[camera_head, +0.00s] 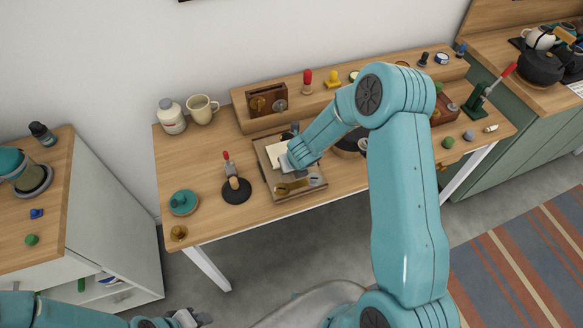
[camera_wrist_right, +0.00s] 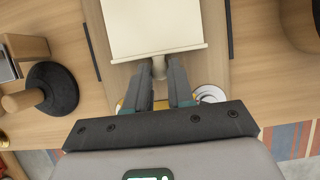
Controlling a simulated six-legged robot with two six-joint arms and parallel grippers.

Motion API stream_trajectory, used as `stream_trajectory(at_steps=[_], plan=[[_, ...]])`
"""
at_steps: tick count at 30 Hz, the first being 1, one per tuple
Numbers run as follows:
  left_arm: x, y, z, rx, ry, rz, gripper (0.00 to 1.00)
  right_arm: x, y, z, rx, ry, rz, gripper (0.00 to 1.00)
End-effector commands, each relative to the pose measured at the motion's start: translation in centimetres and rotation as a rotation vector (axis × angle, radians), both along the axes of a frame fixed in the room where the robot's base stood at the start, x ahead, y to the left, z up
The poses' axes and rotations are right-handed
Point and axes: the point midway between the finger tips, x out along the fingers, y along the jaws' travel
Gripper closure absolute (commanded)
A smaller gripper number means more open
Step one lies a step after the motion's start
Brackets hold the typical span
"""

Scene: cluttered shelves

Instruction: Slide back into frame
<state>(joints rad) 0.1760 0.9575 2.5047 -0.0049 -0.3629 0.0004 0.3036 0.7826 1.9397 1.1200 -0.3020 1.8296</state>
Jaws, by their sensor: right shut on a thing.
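A cream slide panel (camera_wrist_right: 152,25) with a straight front lip and a small pale knob (camera_wrist_right: 157,68) fills the top middle of the right wrist view. My right gripper (camera_wrist_right: 160,76) is shut on the knob, one dark finger on each side. In the head view the slide panel (camera_head: 275,152) lies over a wooden frame (camera_head: 262,160) on the table, partly hidden by my right gripper (camera_head: 292,160). Dark rails (camera_wrist_right: 92,52) run along both sides of the panel in the wrist view. My left gripper (camera_head: 190,318) is low at the bottom edge, its jaws unclear.
A black disc with a wooden handle (camera_head: 236,188) stands left of the frame, with a teal-topped round item (camera_head: 183,202) farther left. Brass and white round pieces (camera_head: 298,184) lie at the frame's front. A raised shelf (camera_head: 318,97) runs behind.

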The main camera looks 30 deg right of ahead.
Motion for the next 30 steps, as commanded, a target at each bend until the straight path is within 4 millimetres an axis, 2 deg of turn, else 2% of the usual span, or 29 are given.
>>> stream_trajectory(at_steps=[20, 30], plan=[[0.0, 0.0, 0.4, 0.0, 0.0, 0.0, 0.57, 0.0, 0.0, 0.6, 0.0, 0.0, 0.001, 1.0], [0.0, 0.0, 1.9, 0.0, 0.0, 0.0, 0.57, 0.0, 0.0, 2.4, 0.0, -0.001, 0.0, 1.0]])
